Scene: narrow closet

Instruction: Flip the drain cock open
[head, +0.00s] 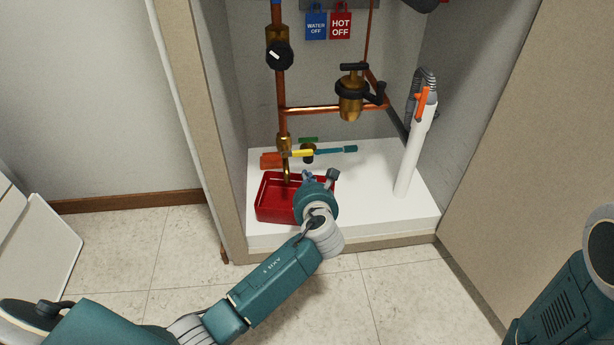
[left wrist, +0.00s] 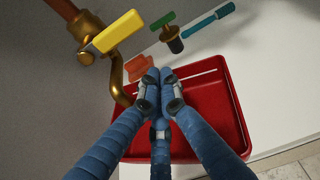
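The drain cock is a brass valve with a yellow lever (head: 303,153) low on the copper pipe. Its brass spout (head: 287,172) points down over a red tray (head: 262,190). The yellow lever (left wrist: 118,32) is also at upper left in the left wrist view, with the curved spout (left wrist: 117,78) below it. My left gripper (head: 318,180) is over the tray, near the lever and apart from it. In the left wrist view its fingertips (left wrist: 160,76) are together with nothing seen between them. My right gripper is out of view.
An orange handle (head: 270,160), a green handle (head: 308,140) and a teal handle (head: 338,150) are close by the lever. Closet walls hem in both sides.

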